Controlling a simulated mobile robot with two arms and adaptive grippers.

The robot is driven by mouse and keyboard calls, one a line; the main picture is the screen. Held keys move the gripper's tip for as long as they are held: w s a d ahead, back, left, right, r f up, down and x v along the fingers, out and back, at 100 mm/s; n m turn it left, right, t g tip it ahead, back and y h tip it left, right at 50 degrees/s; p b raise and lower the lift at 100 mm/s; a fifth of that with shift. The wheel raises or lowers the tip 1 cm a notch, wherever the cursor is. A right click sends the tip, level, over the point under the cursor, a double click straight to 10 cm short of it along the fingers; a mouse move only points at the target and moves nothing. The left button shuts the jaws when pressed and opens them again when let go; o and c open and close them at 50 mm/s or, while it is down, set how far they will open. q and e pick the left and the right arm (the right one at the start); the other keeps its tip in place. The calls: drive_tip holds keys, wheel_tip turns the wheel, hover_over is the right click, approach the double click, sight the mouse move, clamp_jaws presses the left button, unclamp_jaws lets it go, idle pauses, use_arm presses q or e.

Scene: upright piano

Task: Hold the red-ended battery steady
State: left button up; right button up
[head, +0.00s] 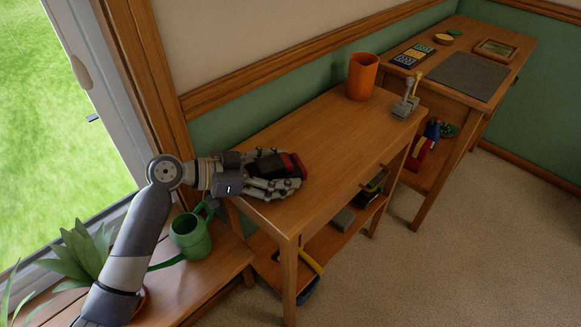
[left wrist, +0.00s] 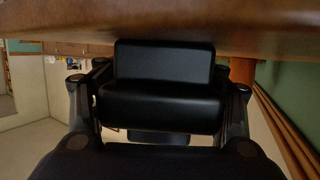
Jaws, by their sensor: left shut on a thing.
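The battery (head: 268,164) is a dark block with a red end, lying along my left gripper (head: 296,178) over the near left end of the wooden workbench. My left gripper is shut on it, with the red end toward the fingertips. In the left wrist view a black block, the battery (left wrist: 162,108), sits between the two fingers, close to the wooden surface. Its red end does not show there. I cannot tell whether the battery touches the tabletop. My right gripper is not in view.
The workbench top (head: 320,130) is clear in the middle. An orange cup (head: 362,76) and a grey metal device (head: 405,104) stand at its far end. A green watering can (head: 190,238) and a plant (head: 80,252) are near my left arm. Tools lie on the lower shelf.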

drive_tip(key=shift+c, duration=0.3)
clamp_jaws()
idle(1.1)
